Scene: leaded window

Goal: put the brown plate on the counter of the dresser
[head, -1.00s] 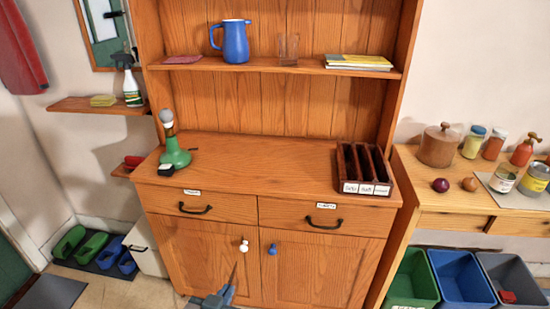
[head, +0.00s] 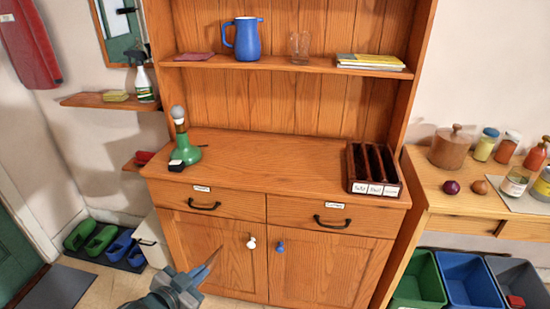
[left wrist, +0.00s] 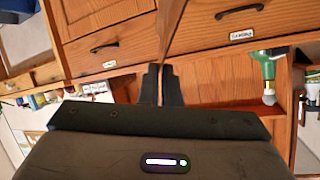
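My left gripper (head: 192,278) is low in front of the dresser's left cupboard door. A thin brown piece (head: 213,257) sticks up to the right from its fingers; it looks like the brown plate seen edge-on. In the left wrist view the fingers (left wrist: 161,85) are close together, with a narrow brown strip (left wrist: 170,22) running out from between them. The plate's face is hidden. The dresser counter (head: 270,155) is above and beyond the gripper, with a wide bare middle. My right gripper is not in view.
The shelf above holds a blue jug (head: 246,40), a glass (head: 299,47) and papers (head: 372,62). Bins (head: 418,283) stand right of the dresser.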

